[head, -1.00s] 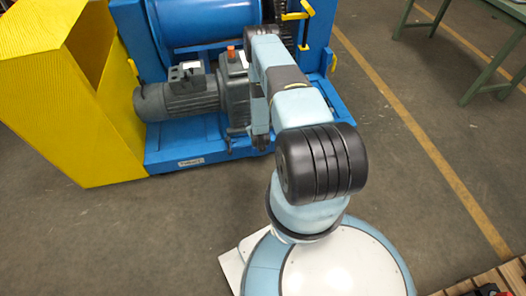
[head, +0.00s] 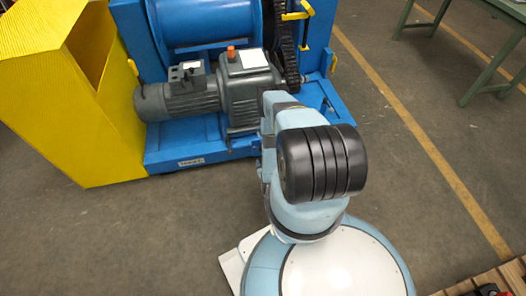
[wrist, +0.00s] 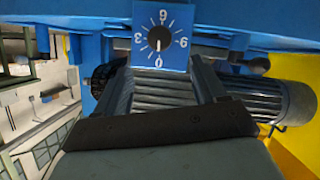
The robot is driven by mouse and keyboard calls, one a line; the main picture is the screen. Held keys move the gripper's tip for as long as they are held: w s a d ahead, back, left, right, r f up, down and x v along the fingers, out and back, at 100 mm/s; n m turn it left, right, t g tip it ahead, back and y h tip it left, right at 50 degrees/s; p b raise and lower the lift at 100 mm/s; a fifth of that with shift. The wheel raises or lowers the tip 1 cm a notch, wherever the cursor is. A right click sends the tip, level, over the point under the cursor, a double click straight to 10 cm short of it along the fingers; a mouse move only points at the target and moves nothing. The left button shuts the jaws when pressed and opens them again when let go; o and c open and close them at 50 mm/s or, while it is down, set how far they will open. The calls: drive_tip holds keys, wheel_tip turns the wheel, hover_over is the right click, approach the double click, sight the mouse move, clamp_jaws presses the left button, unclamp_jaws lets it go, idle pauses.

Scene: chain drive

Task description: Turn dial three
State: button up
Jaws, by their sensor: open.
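A small dial (wrist: 159,38) with a dark knob sits on a blue plate (wrist: 141,62) at the top middle of the wrist view. Numbers ring it, with a 0 below and a 3 at the left. No label shows whether this is dial three. My gripper (wrist: 163,70) is open and empty in the wrist view, its two fingers apart below the dial and not seen touching it. In the head view my arm hides the gripper and the dial.
A grey motor (head: 180,98) and gearbox (head: 250,92) stand on a blue base (head: 190,150), below a blue drum (head: 210,22). A chain (head: 290,60) runs at their right. A yellow guard (head: 70,100) stands left. A green table (head: 490,50) is at the far right.

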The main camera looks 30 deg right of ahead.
drive_tip(key=x, duration=1.1)
drive_tip(key=shift+w, duration=0.1)
drive_tip(key=c, duration=1)
drive_tip(key=shift+d, duration=0.35)
drive_tip(key=shift+c, duration=0.3)
drive_tip(key=shift+a, duration=0.15)
drive_tip(key=shift+m+t+y, duration=0.4)
drive_tip(key=shift+m+y, duration=0.9)
drive_tip(key=shift+m, duration=0.7)
